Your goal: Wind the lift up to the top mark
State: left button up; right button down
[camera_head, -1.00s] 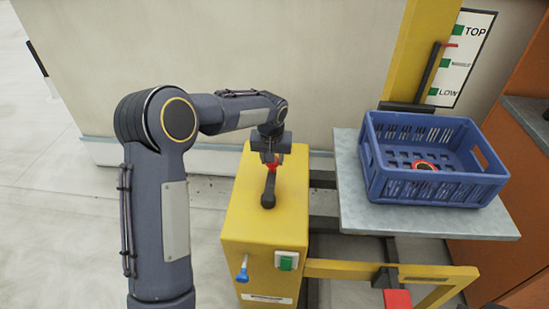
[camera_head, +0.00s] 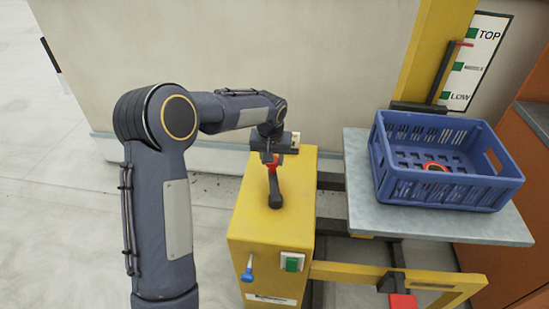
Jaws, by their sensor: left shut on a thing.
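The yellow lift box (camera_head: 255,225) stands in front of me with a dark crank (camera_head: 275,190) on its top. My left gripper (camera_head: 272,160) is shut on the crank's red grip (camera_head: 271,161), at the crank's far end; the gripper partly hides it. The lift platform (camera_head: 365,205) is a grey plate bearing a blue crate (camera_head: 440,190). A red pointer (camera_head: 465,44) sits beside the white scale, a little below the green TOP mark (camera_head: 473,33) and above the middle mark (camera_head: 459,66) and LOW mark (camera_head: 446,95). My right gripper is not in view.
A round red-rimmed item (camera_head: 434,167) lies in the crate. The box front has a blue-tipped lever (camera_head: 247,270) and a green button (camera_head: 291,263). A red pedal (camera_head: 402,302) is low at the front. An orange cabinet (camera_head: 530,180) stands close on the right.

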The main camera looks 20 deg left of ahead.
pick_arm(q)
jog(key=shift+s+a+r, duration=0.1)
jog(key=shift+s+a, duration=0.1)
jog(key=shift+a, duration=0.3)
jog(key=shift+s+a, duration=0.15)
jog(key=shift+a, duration=0.35)
